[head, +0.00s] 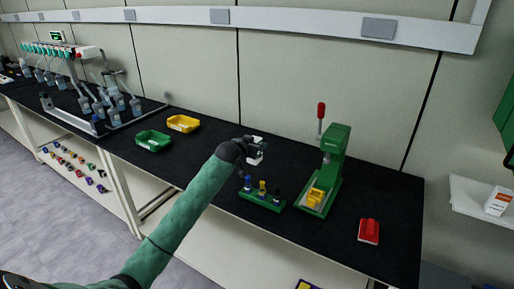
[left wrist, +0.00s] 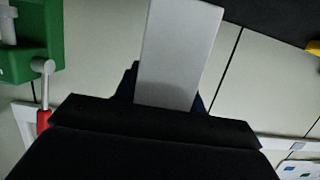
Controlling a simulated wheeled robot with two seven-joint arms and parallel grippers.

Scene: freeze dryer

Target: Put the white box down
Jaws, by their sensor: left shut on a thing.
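My left gripper (head: 254,147) is over the black bench, behind the small green rack and left of the green press. It is shut on the white box (head: 255,159), which is small and partly hidden by the gripper in the head view. In the left wrist view the box (left wrist: 178,55) is a pale, plain block sticking out from the dark gripper (left wrist: 168,92). It seems to be held above the bench, but I cannot tell how high. My right gripper is not in view.
The green press (head: 334,160) with a red-tipped lever stands right of the gripper. The green rack (head: 262,201) holds small bottles. A green tray (head: 153,142) and a yellow tray (head: 183,124) lie left. A red block (head: 369,231) lies right. Bare bench surrounds these.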

